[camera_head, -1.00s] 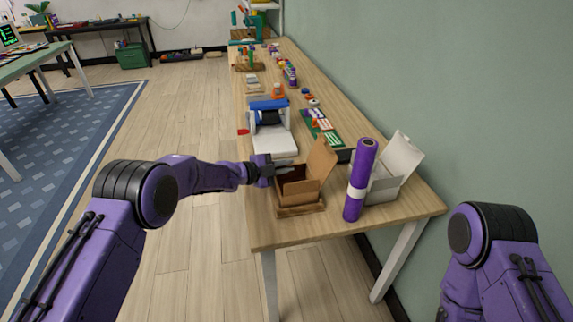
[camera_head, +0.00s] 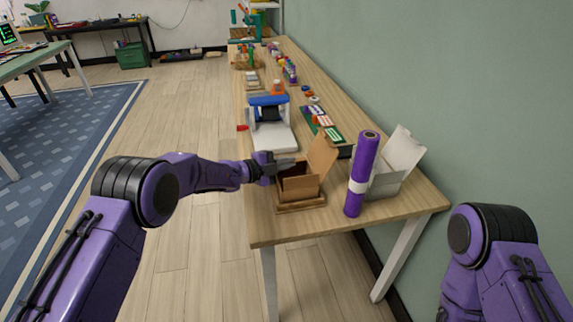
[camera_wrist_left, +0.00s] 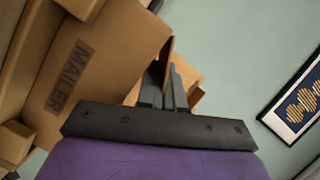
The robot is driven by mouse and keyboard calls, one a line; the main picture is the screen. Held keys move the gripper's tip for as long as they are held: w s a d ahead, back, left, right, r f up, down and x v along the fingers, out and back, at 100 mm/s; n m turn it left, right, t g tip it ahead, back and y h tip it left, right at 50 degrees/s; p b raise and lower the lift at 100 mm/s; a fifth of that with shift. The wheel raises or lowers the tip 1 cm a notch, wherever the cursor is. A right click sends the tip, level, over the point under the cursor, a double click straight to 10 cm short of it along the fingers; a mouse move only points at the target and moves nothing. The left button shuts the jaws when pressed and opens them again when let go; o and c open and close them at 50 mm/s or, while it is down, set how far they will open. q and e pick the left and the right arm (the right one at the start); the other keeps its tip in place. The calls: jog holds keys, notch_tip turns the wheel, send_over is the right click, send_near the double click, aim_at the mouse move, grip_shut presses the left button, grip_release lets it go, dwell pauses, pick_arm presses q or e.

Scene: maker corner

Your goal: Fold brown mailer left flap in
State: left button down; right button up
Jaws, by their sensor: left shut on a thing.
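The brown mailer (camera_head: 301,187) stands near the front left edge of the wooden table, its tall lid flap (camera_head: 322,157) raised at the back right. It also shows in the left wrist view (camera_wrist_left: 95,65), with the word MAILER on its side. My left gripper (camera_head: 288,164) reaches in from the left at the mailer's upper left edge. In the left wrist view its dark fingers (camera_wrist_left: 166,84) are close together, shut on the mailer's left flap, which they partly hide. My right gripper is out of view; only part of that arm shows.
The mailer rests on a low wooden base (camera_head: 301,206). A white and blue machine (camera_head: 271,128) stands beyond the gripper. The table's front right corner is clear.

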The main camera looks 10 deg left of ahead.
pick_arm(q)
jog(key=c, duration=1.6)
grip_release()
jog(key=shift+c, duration=0.2)
jog(key=b+v, duration=0.1)
jog(key=v, duration=0.9)
jog(key=shift+s+a, duration=0.2)
jog(key=shift+s, duration=0.05)
